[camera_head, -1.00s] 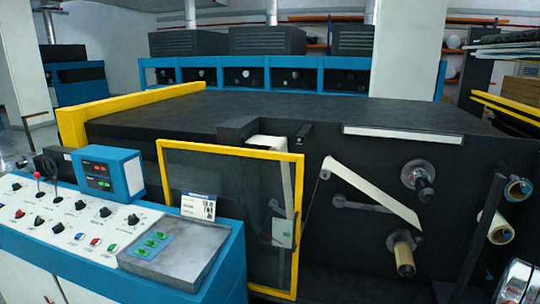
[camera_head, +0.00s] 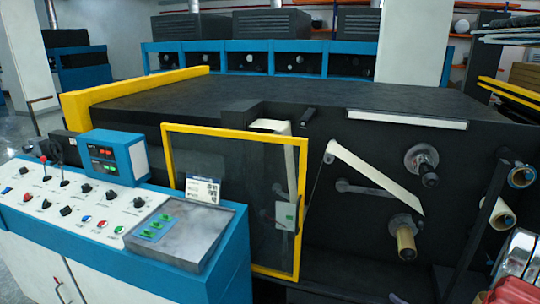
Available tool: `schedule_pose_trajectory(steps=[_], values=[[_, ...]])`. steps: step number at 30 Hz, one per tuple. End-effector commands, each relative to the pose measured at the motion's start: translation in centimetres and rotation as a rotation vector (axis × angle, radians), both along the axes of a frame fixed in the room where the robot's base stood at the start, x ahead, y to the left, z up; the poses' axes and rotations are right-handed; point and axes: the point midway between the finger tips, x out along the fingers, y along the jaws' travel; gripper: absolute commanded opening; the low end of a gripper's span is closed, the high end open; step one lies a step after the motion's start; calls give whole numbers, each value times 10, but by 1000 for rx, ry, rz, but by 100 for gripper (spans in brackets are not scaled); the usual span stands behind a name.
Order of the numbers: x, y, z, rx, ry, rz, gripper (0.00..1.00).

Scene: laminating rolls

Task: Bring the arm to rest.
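No part of my arm can be made out for certain in the head view, and my gripper is not in view. A large black laminating machine (camera_head: 270,98) fills the middle. A pale film web (camera_head: 372,176) slopes down to the right across its front. A tan roll (camera_head: 404,238) sits on a spindle below the web's end. An empty-looking spindle (camera_head: 424,164) sticks out above it. A yellow-framed clear guard door (camera_head: 232,200) stands at the front of the machine, apparently shut.
A blue and white control console (camera_head: 90,210) with knobs and buttons stands at the front left. A small blue display box (camera_head: 112,156) sits on it. Shiny cylinders (camera_head: 515,262) and another roll (camera_head: 502,214) are at the right edge. A white pillar (camera_head: 413,42) stands behind.

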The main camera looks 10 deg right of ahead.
Motion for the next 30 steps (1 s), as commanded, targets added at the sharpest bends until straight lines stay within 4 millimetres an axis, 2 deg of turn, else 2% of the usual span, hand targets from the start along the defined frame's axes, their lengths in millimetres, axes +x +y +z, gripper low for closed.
schedule_pose_trajectory(steps=[3,9,15,21,30], values=[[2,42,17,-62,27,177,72],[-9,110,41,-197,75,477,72],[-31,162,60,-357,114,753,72],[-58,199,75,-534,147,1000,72],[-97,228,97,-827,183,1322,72]])
